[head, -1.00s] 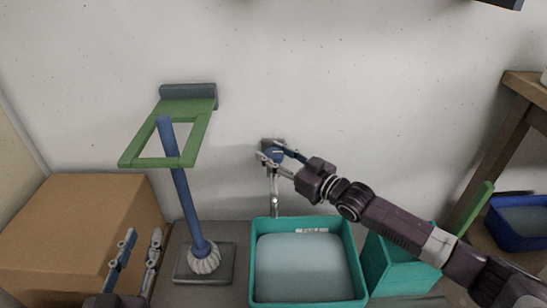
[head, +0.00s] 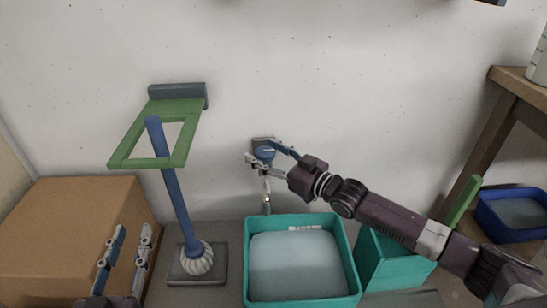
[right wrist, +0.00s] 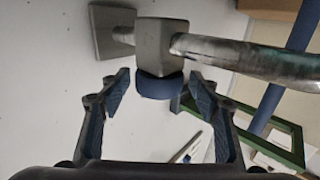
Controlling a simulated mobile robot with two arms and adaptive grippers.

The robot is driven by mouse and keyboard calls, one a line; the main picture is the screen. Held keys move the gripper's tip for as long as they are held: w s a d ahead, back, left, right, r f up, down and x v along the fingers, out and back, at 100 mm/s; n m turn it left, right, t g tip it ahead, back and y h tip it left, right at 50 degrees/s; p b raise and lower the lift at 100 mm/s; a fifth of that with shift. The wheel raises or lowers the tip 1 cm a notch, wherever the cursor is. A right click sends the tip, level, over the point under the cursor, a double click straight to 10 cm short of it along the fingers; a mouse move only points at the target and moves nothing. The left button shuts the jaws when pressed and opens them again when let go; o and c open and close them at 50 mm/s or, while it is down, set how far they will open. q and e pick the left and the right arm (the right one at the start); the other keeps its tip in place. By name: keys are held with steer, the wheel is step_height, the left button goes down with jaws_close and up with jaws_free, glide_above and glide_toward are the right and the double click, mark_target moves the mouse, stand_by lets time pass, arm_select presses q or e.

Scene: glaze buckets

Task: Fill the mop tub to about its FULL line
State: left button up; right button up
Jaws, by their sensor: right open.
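The teal mop tub (head: 352,258) stands on the floor against the wall. Pale water (head: 297,265) fills much of it, its surface close below a small white label (head: 305,228) on the back inner wall; the lettering is too small to read. A wall tap (head: 266,187) with a blue knob (head: 264,153) is behind the tub, its spout pointing down at the back rim. I cannot make out a stream. My right gripper (head: 259,152) is open at the knob; in the right wrist view its fingers stand either side of the knob (right wrist: 160,85), apart from it. My left gripper (head: 132,230) is open and empty at lower left.
A mop with blue handle (head: 175,200) leans in a green wall bracket (head: 124,150), left of the tap. A cardboard box (head: 75,230) is at left. A teal bin (head: 398,265) stands right of the tub under my right arm. A blue basin (head: 515,235) sits by the wooden table (head: 490,140).

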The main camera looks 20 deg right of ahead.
steer(key=v, duration=1.1)
steer(key=shift+s, duration=0.35)
steer(key=shift+d, duration=0.1)
